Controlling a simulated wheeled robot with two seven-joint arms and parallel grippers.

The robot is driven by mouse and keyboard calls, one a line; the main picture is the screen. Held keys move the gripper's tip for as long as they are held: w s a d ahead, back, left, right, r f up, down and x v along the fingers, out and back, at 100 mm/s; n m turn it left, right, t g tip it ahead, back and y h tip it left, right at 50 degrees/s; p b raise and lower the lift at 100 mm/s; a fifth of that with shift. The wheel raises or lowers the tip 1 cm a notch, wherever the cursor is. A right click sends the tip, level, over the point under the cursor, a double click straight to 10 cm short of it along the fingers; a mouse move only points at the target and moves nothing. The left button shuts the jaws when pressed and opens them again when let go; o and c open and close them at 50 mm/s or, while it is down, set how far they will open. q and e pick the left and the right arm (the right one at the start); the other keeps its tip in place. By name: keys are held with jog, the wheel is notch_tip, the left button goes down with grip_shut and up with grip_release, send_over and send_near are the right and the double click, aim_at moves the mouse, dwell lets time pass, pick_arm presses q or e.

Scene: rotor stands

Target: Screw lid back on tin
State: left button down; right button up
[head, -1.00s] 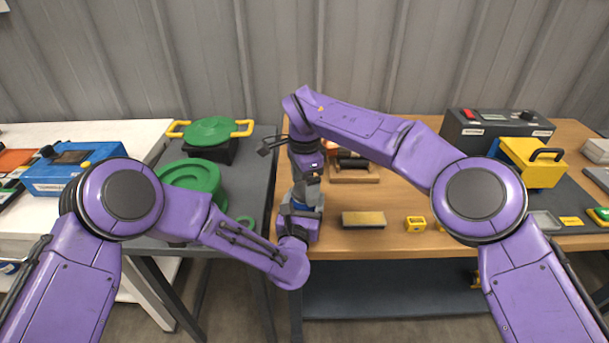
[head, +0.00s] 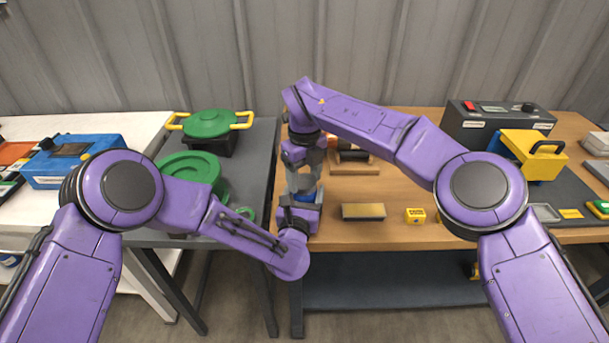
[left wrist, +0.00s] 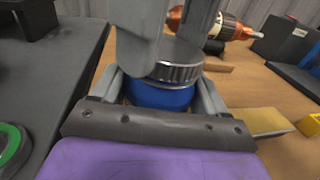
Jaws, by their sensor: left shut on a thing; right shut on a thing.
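The blue tin (left wrist: 160,97) stands upright between the fingers of my left gripper (left wrist: 160,100), which is shut on it from the near side. A silver lid with a ridged edge (left wrist: 178,70) sits directly on top of the tin and looks level and touching; how tightly it is seated I cannot tell. My right gripper (head: 303,172) comes down from above and is shut on the lid. In the head view the tin (head: 303,193) shows as a small blue patch between the grippers, and the lid is hard to make out there.
A copper-wound rotor (left wrist: 218,28) lies behind the tin. A sanding-block-like bar (head: 363,211) and a yellow cube (head: 415,215) lie to the right on the wooden table. Green pots (head: 190,168) stand on the grey table at left.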

jog(key=m, duration=0.9)
jog(key=shift+m, duration=0.4)
jog(key=m, duration=0.2)
jog(key=shift+m, duration=0.4)
jog(key=m, duration=0.5)
jog(key=shift+w, duration=0.1)
jog(key=o, duration=1.2)
jog(key=shift+o, duration=0.2)
notch_tip(320, 180, up, 12)
